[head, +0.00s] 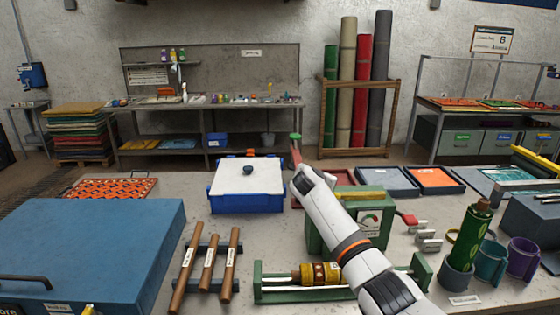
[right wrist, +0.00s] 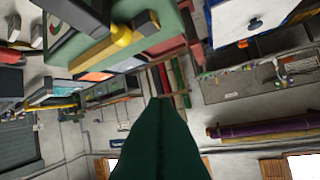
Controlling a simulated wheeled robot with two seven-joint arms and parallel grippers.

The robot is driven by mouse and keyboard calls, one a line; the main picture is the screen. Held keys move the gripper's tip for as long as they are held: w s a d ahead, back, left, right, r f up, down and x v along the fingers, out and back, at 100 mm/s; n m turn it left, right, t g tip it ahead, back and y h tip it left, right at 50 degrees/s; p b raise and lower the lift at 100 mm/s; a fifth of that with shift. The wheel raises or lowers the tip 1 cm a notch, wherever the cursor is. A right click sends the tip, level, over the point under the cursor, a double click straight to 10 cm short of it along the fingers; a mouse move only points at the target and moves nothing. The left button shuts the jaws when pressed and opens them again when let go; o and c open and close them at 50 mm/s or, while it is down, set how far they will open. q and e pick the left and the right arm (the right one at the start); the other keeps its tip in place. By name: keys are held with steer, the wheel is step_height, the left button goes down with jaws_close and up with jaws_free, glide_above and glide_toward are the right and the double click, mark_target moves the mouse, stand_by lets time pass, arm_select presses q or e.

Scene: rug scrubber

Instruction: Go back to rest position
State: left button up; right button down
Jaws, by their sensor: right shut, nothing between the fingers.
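My right arm comes in from the lower right in the head view and reaches up over the table. My left gripper is not in view.
A green machine with a gauge (head: 370,224) stands close beside and behind my right forearm. A green roller stand (head: 275,293) lies below. Wooden rollers (head: 208,262), a large blue box (head: 85,245) and cups (head: 490,263) crowd the table. Some table is bare behind the rollers.

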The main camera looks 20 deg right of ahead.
steer(key=s+a+f+m+g+y, duration=0.2)
steer(key=s+a+f+m, duration=0.25)
steer(key=s+f, duration=0.6)
steer(key=s+a+f+m+g+y, duration=0.15)
steer(key=s+a+f+m, duration=0.35)
steer(key=s+f, duration=0.6)
steer(key=s+a+f+m+g+y, duration=0.15)
steer(key=s+m, duration=0.55)
steer(key=s, duration=1)
steer(key=s+a+m+g+y, duration=0.3)
steer(key=s+m, duration=0.5)
steer(key=s, duration=0.8)
step_height(320, 180, down, 31)
steer(key=s+g+b, duration=0.1)
steer(key=b, duration=0.3)
steer(key=s+d+f+g+b, duration=0.1)
steer(key=s+d+f+b, duration=0.2)
steer(key=s+f, duration=1.3)
step_height(320, 180, down, 3)
steer(key=shift+s+f, duration=0.1)
steer(key=shift+s, duration=0.25)
